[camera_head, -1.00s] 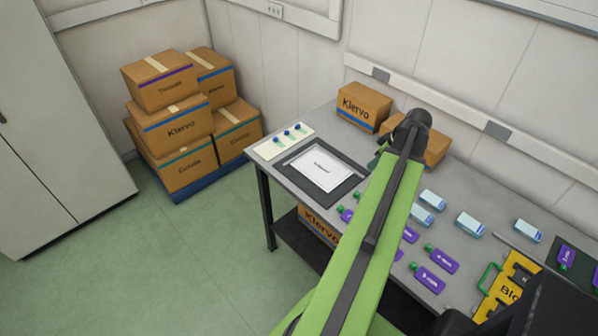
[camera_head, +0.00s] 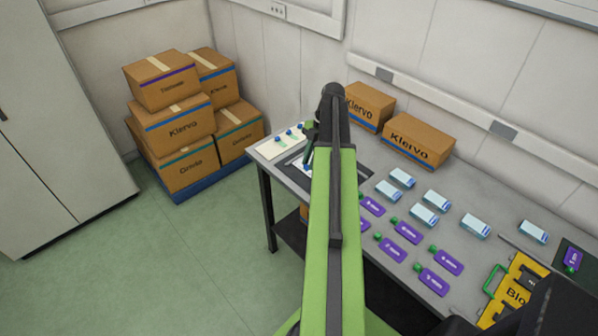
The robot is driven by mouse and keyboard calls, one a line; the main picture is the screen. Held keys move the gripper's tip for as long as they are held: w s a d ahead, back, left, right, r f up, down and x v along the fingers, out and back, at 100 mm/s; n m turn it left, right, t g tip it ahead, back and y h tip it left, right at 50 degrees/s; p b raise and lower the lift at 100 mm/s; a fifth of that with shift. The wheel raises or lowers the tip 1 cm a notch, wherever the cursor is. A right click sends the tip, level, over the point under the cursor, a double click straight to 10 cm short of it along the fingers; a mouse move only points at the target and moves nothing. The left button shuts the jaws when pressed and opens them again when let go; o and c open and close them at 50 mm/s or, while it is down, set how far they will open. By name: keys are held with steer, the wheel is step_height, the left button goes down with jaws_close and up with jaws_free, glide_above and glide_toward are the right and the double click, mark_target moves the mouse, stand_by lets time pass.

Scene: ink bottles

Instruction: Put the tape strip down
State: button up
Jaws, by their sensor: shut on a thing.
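My gripper (camera_head: 308,158) hangs from the end of my green arm over the dark mat (camera_head: 350,178) near the left end of the grey table. It is shut and mostly hidden behind the arm. The tape strip in it is too small and covered to make out clearly. A white sheet lies on the mat and is now almost wholly behind the arm. Just left of the gripper, a cream card (camera_head: 272,151) with small blue-tabbed pieces (camera_head: 289,132) lies at the table's left corner.
Purple bottles with green caps (camera_head: 405,231) and pale blue-white boxes (camera_head: 423,215) lie across the table's middle. Two brown cartons (camera_head: 418,140) stand at the back. A yellow case (camera_head: 517,280) is at the lower right. Stacked cartons (camera_head: 186,125) stand on the floor at left.

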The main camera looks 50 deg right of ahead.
steer(key=b, duration=0.3)
glide_above(296, 174)
steer(key=d, duration=0.2)
steer(key=f, duration=0.3)
steer(key=s+f, duration=0.1)
steer(key=shift+a+f, duration=0.2)
steer(key=shift+a, duration=0.05)
steer(key=shift+w, duration=0.45)
step_height(296, 174, down, 4)
steer(key=b, duration=0.4)
steer(key=shift+f, duration=0.25)
steer(key=o, duration=0.8)
steer(key=shift+r, duration=0.1)
steer(key=shift+o, duration=0.2)
steer(key=p+v, duration=1.1)
steer(key=v, duration=0.1)
steer(key=shift+r, duration=0.2)
